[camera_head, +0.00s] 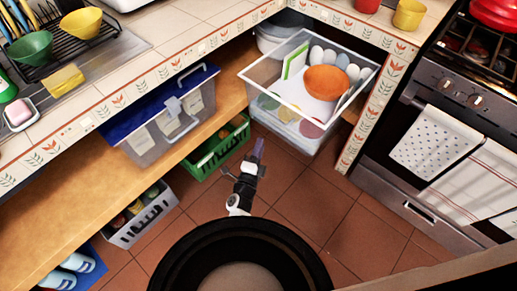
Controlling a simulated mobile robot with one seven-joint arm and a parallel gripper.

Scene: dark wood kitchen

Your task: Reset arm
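My gripper (258,150) is at the end of my arm, low over the tiled floor near the middle of the picture. Its tip looks bluish and narrow; the fingers are too small to tell open from shut, and I cannot tell whether anything is between them. The white and black arm links (241,190) show behind it, above my round dark base.
A clear bin (262,71) with an orange bowl (326,82) stands at the back corner. A blue-lidded box (146,146) sits on the wooden shelf (75,215). A green crate (205,166) and grey crate (133,232) are below. The oven (455,110) is right; floor (330,215) is clear.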

